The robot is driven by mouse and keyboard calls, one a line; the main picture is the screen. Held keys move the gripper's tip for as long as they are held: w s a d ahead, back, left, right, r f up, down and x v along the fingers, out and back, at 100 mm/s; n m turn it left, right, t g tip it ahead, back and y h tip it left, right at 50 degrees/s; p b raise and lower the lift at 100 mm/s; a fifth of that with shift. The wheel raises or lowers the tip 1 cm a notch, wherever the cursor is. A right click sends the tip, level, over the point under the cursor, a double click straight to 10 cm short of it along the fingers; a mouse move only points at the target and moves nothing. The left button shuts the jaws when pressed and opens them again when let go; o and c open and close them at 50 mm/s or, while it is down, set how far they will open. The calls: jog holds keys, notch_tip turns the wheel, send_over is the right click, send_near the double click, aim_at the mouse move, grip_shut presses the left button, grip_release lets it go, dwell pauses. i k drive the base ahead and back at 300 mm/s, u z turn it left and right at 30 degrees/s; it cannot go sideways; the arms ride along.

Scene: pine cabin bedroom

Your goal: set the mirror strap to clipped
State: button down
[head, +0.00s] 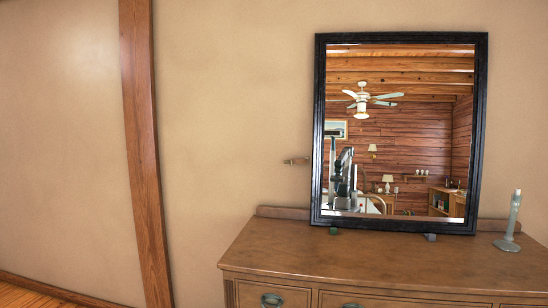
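A black-framed mirror (319,130) stands on the dresser, close against the beige wall. A small brown strap-like piece (296,161) is on the wall just left of the mirror frame, at about mid-height or a little lower. It lies roughly level, and its right end comes close to the frame. It is too small to tell whether it is fastened to the frame. My gripper is not directly in view. Part of my body and arm shows only as a small reflection in the mirror glass, too small to read the fingers.
The wooden dresser (270,247) fills the lower right. A grey-green candlestick (511,225) stands on it right of the mirror. Small dark feet (430,237) show at the mirror's base. A wooden post (145,150) runs up the left wall. Floor shows at lower left.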

aim_at(295, 163)
jog(key=u, duration=0.5)
jog(key=i, duration=0.7)
jog(key=u, duration=0.55)
jog(key=i, duration=0.75)
jog(key=z, duration=0.85)
jog(key=i, duration=0.75)
jog(key=z, duration=0.75)
